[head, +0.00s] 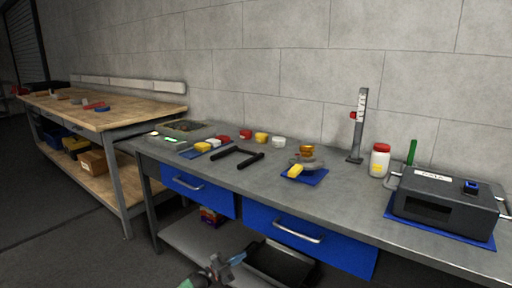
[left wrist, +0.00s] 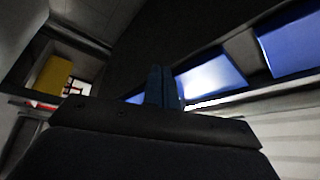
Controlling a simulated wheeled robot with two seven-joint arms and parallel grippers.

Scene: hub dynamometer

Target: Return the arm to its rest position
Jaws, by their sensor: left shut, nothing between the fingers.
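My left gripper (head: 236,259) shows at the bottom of the head view, low in front of the grey workbench (head: 225,172) and below its blue drawers. Its blue fingers are shut with nothing between them. In the left wrist view the fingers (left wrist: 162,88) stand close together above the dark gripper body. Most of my left arm is outside the head view. My right gripper does not show in either view.
Blue drawers (head: 310,240) with handles face me. A black bin (head: 280,262) sits on the lower shelf near the gripper. On the bench are a black box device (head: 445,205), a white jar (head: 380,160) and a height gauge (head: 358,125). A wooden bench (head: 110,117) stands left.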

